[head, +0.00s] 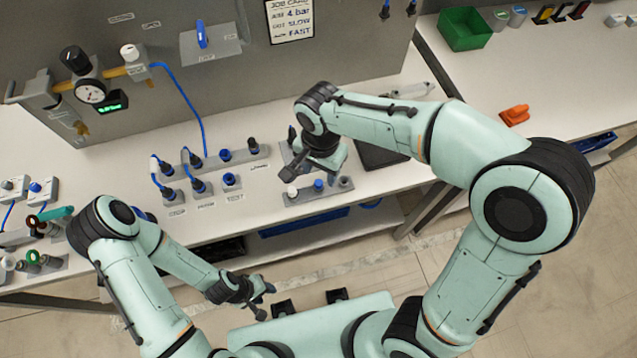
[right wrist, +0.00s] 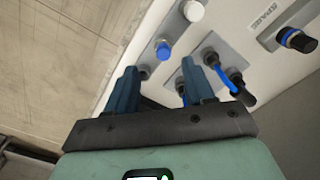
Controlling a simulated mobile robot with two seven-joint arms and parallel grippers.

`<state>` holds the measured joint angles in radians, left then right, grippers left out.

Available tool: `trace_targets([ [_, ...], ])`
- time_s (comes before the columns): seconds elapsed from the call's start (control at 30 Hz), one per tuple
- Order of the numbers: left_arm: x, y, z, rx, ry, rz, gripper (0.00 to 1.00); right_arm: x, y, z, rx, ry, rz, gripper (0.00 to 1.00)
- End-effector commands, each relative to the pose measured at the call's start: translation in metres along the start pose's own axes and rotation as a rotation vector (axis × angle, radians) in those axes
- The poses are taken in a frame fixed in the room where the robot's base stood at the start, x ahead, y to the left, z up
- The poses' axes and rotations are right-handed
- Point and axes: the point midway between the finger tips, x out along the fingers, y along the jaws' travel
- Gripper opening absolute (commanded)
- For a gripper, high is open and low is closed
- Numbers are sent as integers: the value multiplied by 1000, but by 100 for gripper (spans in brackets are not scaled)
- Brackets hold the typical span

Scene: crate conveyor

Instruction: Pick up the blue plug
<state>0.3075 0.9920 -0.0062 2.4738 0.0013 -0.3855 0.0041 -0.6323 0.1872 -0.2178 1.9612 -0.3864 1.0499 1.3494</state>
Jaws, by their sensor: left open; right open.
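The blue plug (head: 318,184) stands upright in a small grey holder (head: 331,191) near the bench's front edge, between a white plug (head: 292,190) and a dark one. In the right wrist view the blue plug (right wrist: 162,49) lies just beyond my open right fingers (right wrist: 160,68), roughly in line with the gap between them and not touching them. In the head view my right gripper (head: 291,156) hangs above and behind the holder, empty. My left gripper (head: 265,301) is open and empty, low in front of the bench.
Grey blocks with dark plugs and blue cables (head: 200,187) stand left of the holder. Another block with cabled plugs (right wrist: 212,60) is close by my right finger. A pressure gauge (head: 92,92) is on the back panel. A green bin (head: 465,29) stands far right.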

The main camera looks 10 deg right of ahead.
Motion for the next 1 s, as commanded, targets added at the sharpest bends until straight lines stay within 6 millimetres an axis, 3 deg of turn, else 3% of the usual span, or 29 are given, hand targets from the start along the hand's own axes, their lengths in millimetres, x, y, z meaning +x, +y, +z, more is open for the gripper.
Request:
trace_targets([
  [0.17, 0, 0, 0, 0, 1, 0, 43, 12, 0, 0, 0, -1, 2, 53],
  [0.5, 1, 0, 0, 0, 0, 0, 43, 56, -4, 0, -1, 0, 1, 53],
  [0.77, 1, 0, 0, 0, 0, 0, 43, 57, -4, -1, -1, 0, -1, 53],
  [0.9, 1, 0, 0, 0, 0, 0, 43, 57, -4, -1, -1, 0, -1, 7],
  [0.93, 1, 0, 0, 0, 0, 0, 43, 57, -4, -1, -1, 0, -1, 0],
  [1.0, 1, 0, 0, 0, 0, 0, 43, 57, -4, -1, -1, 0, -1, 0],
])
